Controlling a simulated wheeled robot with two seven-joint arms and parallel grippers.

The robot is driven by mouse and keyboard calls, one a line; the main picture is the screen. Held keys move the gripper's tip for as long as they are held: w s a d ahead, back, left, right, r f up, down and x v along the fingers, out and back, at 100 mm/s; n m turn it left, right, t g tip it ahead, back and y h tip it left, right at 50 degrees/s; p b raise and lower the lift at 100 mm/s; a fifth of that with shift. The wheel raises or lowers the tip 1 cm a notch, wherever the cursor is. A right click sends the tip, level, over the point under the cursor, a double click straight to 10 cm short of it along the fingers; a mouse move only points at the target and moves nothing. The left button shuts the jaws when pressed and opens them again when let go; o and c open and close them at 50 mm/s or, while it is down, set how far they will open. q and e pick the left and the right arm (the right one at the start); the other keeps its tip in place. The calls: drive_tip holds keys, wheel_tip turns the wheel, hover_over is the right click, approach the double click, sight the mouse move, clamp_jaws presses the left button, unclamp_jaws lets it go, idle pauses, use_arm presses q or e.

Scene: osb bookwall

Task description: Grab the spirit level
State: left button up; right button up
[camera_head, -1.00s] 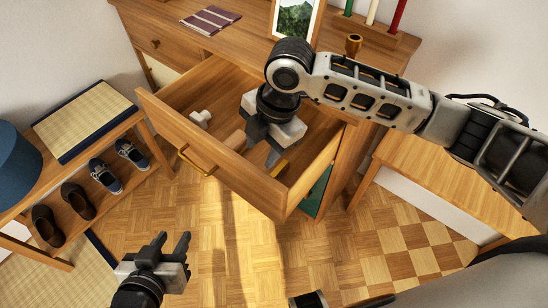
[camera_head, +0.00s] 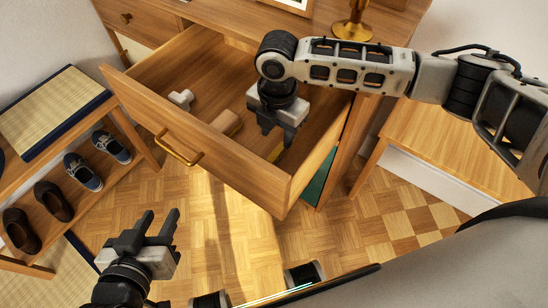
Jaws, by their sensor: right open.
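A small yellow piece, probably the spirit level (camera_head: 275,154), shows inside the open drawer (camera_head: 220,150), low against its front right part. Most of it is hidden by my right gripper (camera_head: 277,143). The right gripper points down into the drawer, open, with its fingers just over or beside the yellow piece; I cannot tell if they touch. My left gripper (camera_head: 156,222) is open and empty, above the floor in front of the drawer.
The drawer also holds a white fitting (camera_head: 181,99) and a wooden block (camera_head: 227,122). A shoe bench (camera_head: 75,180) stands left, a wooden bench (camera_head: 450,140) right. A brass stand (camera_head: 352,28) is on the dresser top.

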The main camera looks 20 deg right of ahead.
sight(277, 151)
drive_tip(key=f+b, duration=0.1)
drive_tip(key=f, duration=0.4)
drive_tip(key=shift+s, duration=0.2)
drive_tip(key=shift+f, duration=0.45)
clamp_jaws()
